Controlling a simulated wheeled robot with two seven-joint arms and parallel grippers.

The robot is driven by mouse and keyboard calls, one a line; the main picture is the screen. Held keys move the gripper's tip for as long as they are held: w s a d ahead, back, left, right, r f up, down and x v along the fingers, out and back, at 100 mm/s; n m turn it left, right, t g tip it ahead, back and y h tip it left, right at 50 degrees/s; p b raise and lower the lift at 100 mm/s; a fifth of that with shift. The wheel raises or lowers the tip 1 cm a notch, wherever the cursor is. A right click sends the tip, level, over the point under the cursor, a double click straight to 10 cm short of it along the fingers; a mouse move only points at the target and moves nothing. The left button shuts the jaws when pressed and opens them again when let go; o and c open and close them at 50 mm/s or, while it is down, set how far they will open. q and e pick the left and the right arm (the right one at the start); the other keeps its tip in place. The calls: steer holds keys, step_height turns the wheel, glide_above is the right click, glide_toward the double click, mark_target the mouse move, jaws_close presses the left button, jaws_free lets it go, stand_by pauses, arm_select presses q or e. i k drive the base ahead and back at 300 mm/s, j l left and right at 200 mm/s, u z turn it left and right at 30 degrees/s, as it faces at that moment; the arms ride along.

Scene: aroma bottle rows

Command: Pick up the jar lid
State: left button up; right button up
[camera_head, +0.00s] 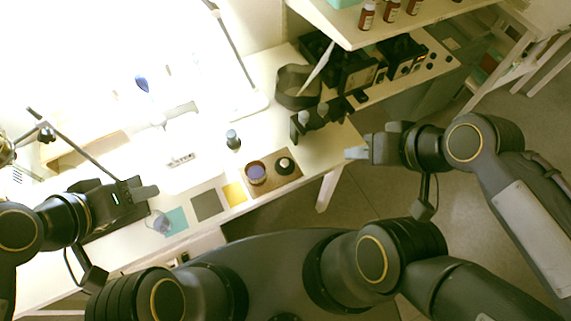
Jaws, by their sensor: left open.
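The jar lid, a dark round piece with a pale knob (285,164), appears to lie on a brown board (271,184) at the front of the table. An open jar (256,174) with dark purple contents stands on the same board, just left of the lid. My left gripper (152,206) is open near the table's front edge, well left of the jar and lid. My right gripper (357,152) is off the table's right edge, right of the lid and apart from it. Whether its jaws are open is unclear.
Teal (176,221), grey (208,204) and yellow (234,193) squares lie left of the board. A small dark-capped bottle (233,140) stands behind. A dark round container (297,87) is at the back. Brown bottles (367,16) stand on a raised shelf.

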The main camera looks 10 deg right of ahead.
mark_target(284, 166)
steer(key=u, duration=1.25)
steer(key=k+l+u, duration=0.45)
steer(key=l, duration=0.2)
steer(key=k+l+u, duration=0.45)
steer(key=l, duration=0.15)
